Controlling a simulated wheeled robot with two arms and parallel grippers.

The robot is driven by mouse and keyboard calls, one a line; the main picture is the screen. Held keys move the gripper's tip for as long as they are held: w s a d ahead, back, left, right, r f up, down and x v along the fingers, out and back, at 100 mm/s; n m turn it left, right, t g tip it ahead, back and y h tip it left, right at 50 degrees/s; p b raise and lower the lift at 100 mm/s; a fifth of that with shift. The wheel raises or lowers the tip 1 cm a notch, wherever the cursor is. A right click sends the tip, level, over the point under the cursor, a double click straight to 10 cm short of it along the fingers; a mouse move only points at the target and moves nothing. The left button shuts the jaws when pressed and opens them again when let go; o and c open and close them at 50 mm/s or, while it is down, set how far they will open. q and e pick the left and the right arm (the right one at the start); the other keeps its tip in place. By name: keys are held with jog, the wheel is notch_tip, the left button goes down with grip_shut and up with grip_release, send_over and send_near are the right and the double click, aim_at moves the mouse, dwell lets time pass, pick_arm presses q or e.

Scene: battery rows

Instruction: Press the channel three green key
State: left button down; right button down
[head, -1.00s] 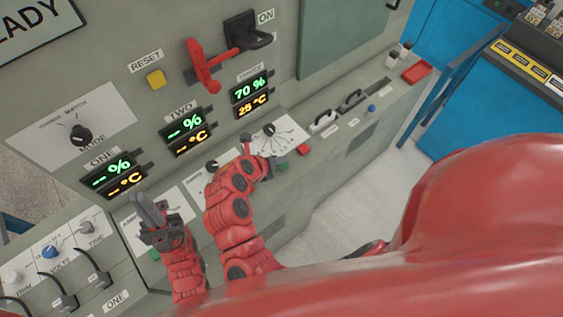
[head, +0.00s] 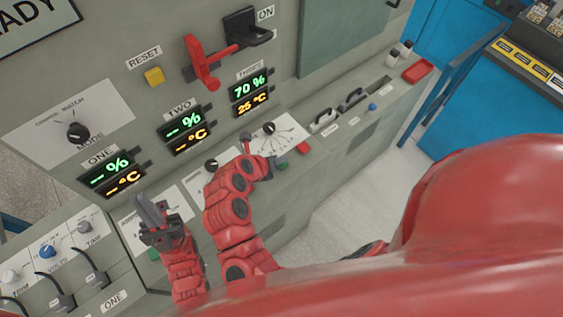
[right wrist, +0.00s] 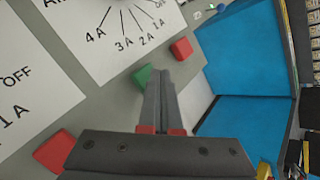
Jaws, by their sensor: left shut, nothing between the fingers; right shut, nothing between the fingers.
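The channel three green key (head: 284,162) shows just beyond my right gripper in the head view, below the white dial panel. It is larger in the right wrist view (right wrist: 142,75). My right gripper (right wrist: 158,75) is shut and empty, its tips beside the green key's right edge; I cannot tell whether they touch it. A red key (head: 303,147) sits to the right of the green one, and it also shows in the right wrist view (right wrist: 181,48). The THREE display (head: 250,93) reads 70 % and 25 °C. My left gripper (head: 148,210) is shut and empty, in front of channel one's panel.
Another red key (right wrist: 53,150) lies left of my right gripper in the wrist view. The dial panel (head: 279,138) is close above the green key. A red lever (head: 200,65) and a yellow RESET button (head: 154,76) are higher up. Displays ONE and TWO show dashes.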

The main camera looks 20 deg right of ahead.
jog(key=shift+f+b, duration=0.5)
jog(key=shift+b, duration=0.05)
dwell(0.9)
jog(key=shift+r, duration=0.1)
jog(key=shift+r+p, duration=0.35)
jog(key=shift+r, duration=0.4)
jog(key=shift+r+p, duration=1.3)
jog(key=shift+r, duration=1.25)
jog(key=shift+f, duration=0.1)
